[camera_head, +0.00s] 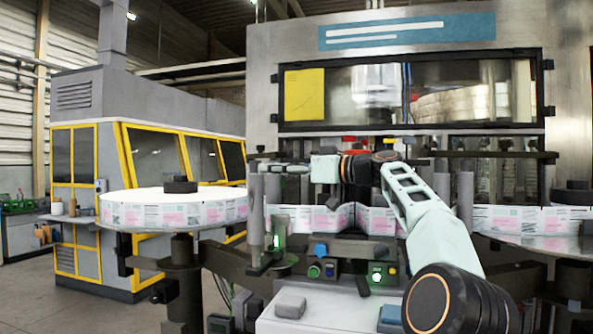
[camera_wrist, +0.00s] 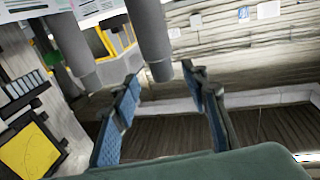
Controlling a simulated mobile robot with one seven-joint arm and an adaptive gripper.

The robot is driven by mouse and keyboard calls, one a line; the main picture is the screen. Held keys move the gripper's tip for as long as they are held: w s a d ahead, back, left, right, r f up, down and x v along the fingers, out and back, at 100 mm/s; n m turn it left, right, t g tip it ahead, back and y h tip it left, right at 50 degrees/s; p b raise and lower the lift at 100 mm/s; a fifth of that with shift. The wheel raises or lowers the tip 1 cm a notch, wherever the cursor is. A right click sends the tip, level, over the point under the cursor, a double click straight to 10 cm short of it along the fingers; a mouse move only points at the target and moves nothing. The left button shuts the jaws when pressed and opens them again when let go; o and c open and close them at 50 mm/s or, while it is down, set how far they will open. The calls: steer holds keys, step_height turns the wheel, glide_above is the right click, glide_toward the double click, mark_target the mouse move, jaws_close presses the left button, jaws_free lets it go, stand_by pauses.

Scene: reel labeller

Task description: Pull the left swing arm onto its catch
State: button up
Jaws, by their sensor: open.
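The left swing arm looks to be the dark low bar (camera_head: 262,265) left of the control panel, with a grey upright roller (camera_head: 256,215) standing on it; which parts belong to it is not fully clear. A second grey roller stands just behind. My gripper (camera_head: 258,163) is at the rollers' top height, pointing left. In the wrist view my gripper (camera_wrist: 160,77) is open, its two blue-padded fingers apart. One grey roller (camera_wrist: 150,38) hangs into view between the fingertips, with no contact visible; another roller (camera_wrist: 72,48) is outside the left finger. I cannot make out the catch.
A label reel (camera_head: 170,207) lies on the left, and its printed web (camera_head: 325,220) runs across behind the panel. A second reel (camera_head: 540,222) is at the right. A yellow-framed machine (camera_head: 150,170) stands behind left.

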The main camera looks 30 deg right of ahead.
steer(key=shift+v, duration=2.95)
